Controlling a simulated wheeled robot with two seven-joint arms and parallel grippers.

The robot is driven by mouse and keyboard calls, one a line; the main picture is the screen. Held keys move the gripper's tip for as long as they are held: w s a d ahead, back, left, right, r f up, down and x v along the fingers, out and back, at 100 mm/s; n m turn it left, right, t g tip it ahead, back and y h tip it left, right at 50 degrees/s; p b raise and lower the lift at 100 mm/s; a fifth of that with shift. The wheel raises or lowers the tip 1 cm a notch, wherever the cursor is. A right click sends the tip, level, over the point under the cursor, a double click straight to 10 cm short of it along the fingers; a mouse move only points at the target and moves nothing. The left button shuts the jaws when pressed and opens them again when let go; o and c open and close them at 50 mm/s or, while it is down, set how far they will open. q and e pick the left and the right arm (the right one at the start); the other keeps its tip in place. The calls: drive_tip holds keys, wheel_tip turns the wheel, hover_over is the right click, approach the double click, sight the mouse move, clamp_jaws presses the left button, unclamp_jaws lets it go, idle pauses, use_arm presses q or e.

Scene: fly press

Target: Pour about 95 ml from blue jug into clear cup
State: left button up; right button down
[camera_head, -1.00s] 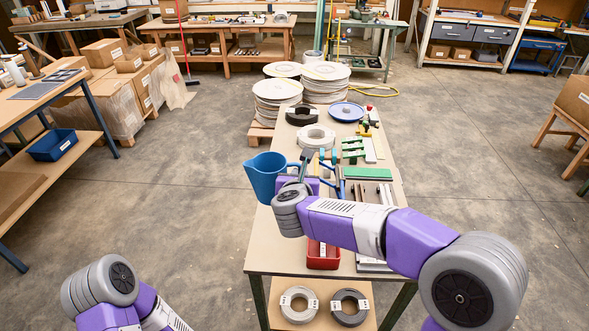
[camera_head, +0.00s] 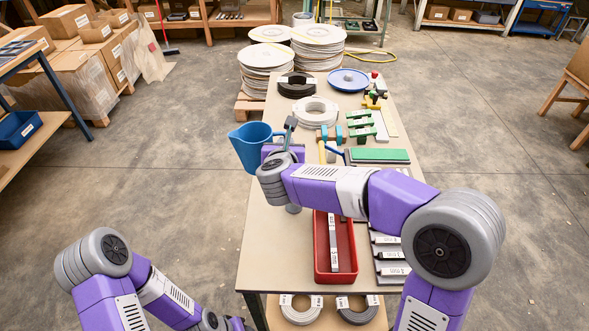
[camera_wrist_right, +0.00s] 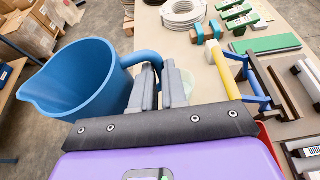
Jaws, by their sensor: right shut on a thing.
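The blue jug (camera_head: 251,150) is held near the left edge of the workbench, and looks about upright. It also shows in the right wrist view (camera_wrist_right: 75,82), its wide mouth open upward and its spout to the left. My right gripper (camera_wrist_right: 160,84) is shut on the jug's handle; in the head view the gripper (camera_head: 288,128) is partly hidden behind my own wrist. I cannot see how much is in the jug. My left gripper's fingers are out of view.
The workbench (camera_head: 257,245) carries a red tray (camera_head: 322,262), a mallet with a yellow handle (camera_wrist_right: 228,75), a green block (camera_head: 380,155), a white coil (camera_head: 314,111) and a blue plate (camera_head: 348,79). Bare bench top lies left of the red tray.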

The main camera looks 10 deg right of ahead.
use_arm(q)
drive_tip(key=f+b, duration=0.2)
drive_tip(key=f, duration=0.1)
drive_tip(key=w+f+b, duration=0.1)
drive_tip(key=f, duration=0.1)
drive_tip(key=shift+b, duration=0.4)
use_arm(e)
drive_tip(key=f, duration=0.5)
drive_tip(key=shift+w+f, duration=0.4)
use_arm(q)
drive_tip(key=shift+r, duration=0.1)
use_arm(e)
drive_tip(key=shift+d, duration=0.1)
